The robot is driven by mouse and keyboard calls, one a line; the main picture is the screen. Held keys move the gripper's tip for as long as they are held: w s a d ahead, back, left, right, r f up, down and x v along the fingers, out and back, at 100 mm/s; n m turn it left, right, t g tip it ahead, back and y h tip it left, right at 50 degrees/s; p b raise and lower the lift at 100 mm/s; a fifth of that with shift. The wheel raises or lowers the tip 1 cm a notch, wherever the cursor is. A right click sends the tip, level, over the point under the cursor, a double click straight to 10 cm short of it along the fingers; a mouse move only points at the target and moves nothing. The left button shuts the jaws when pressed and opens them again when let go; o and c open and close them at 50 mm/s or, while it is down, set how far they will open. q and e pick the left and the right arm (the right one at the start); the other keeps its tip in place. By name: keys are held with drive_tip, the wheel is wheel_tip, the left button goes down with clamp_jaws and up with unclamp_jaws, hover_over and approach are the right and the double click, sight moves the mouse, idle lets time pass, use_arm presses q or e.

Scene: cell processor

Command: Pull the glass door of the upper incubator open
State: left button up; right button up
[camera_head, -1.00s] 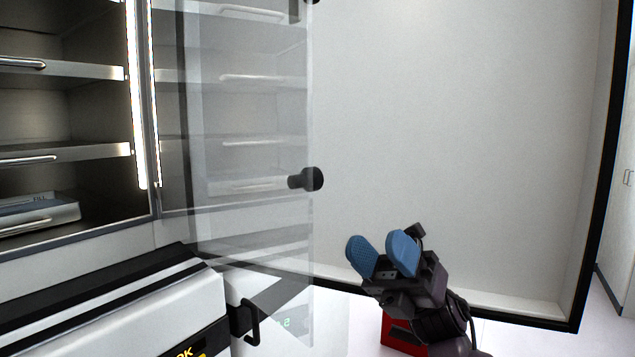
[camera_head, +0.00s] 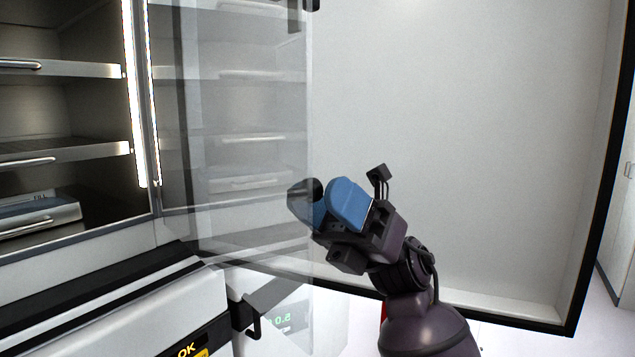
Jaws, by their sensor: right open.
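The glass door (camera_head: 235,110) of the upper incubator stands swung open, and the incubator's shelves (camera_head: 75,150) show uncovered at the left. A dark round knob (camera_head: 312,187) sits near the door's free edge. My right gripper (camera_head: 330,204) is at the knob, its blue finger pads on either side of it in the picture. One pad appears behind the glass and the other in front of it. The gripper is open; whether a pad touches the knob or the glass, I cannot tell. My left gripper is not in view.
A large pale outer door (camera_head: 460,130) with a black edge stands open behind the glass. A white unit with a dark top (camera_head: 110,300) and a black handle (camera_head: 250,322) lies below left. A bright lit strip (camera_head: 135,90) edges the incubator opening.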

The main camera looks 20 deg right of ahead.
drive_tip(key=shift+a+r, duration=0.4)
drive_tip(key=shift+a, duration=0.05)
drive_tip(key=shift+c, duration=0.4)
clamp_jaws()
